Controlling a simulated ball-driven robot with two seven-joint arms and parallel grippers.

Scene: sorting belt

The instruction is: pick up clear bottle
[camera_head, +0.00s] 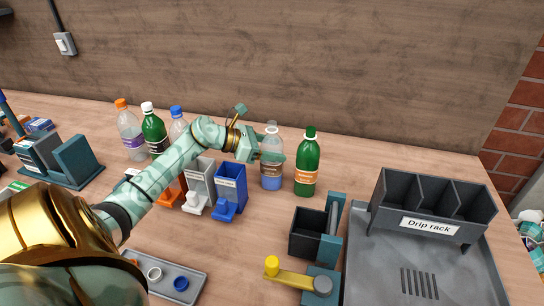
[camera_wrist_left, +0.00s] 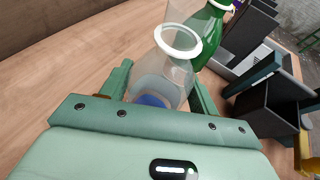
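A clear bottle (camera_head: 271,180) with a pale top and a blue lower part stands upright at the back middle of the table. My left gripper (camera_head: 270,157) reaches it from the left at upper-body height. In the left wrist view the clear bottle (camera_wrist_left: 162,82) is between the two fingers of my left gripper (camera_wrist_left: 162,85), one on each side. The fingers are spread about the bottle's width, and I cannot tell whether they press on it. The bottle hides the fingertips there. My right gripper is not in view.
A green bottle (camera_head: 307,165) stands close on the right. Several bottles, including one with an orange cap (camera_head: 130,135), stand behind my left arm. A blue bin (camera_head: 231,185) and a grey bin (camera_head: 201,180) are in front. The drip rack (camera_head: 432,230) is at right.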

